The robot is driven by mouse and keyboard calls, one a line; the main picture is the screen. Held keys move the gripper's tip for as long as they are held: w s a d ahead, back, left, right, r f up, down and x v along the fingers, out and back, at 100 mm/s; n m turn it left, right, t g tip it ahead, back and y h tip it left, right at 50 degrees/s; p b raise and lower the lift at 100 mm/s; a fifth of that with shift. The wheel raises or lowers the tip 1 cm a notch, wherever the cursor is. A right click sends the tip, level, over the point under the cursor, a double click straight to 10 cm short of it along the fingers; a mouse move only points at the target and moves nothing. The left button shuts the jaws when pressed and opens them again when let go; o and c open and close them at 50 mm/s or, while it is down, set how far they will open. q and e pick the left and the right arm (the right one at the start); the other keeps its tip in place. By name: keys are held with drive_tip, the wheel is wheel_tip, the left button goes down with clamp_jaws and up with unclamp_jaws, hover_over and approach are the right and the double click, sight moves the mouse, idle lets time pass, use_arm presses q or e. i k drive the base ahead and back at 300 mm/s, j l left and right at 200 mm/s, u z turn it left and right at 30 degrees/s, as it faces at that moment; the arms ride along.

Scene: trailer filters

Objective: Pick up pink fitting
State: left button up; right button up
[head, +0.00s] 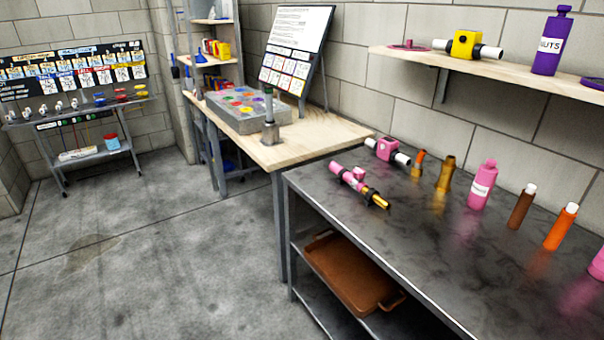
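Two pink pieces that could be the fitting are on the dark metal table (440,240). One is a pink tubular piece (350,179) with a short side branch, a black collar and a gold tip, lying near the table's left edge. The other is a pink block (385,149) with a white end and a black-and-white end, lying at the back left corner. I cannot tell from this view which one is called the pink fitting. Neither of my grippers is in view.
Brass fitting (445,174), pink bottle (482,186), brown tube (521,207) and orange tube (560,228) stand along the table's back. A brown tray (350,272) is on the lower shelf. A wall shelf (500,70) overhangs. Table front and floor (150,250) are clear.

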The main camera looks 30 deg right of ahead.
sight(372, 196)
drive_tip(key=i+j, duration=0.1)
drive_tip(key=i, duration=0.55)
drive_tip(key=i+j+u, duration=0.1)
drive_tip(key=i, duration=0.5)
drive_tip(key=i+j+z, duration=0.1)
drive_tip(key=i+z, duration=0.35)
drive_tip(key=i+j+z, duration=0.15)
drive_tip(key=z, duration=0.35)
drive_tip(key=i+j+z, duration=0.55)
drive_tip(key=j+z, duration=0.15)
drive_tip(key=z, duration=0.25)
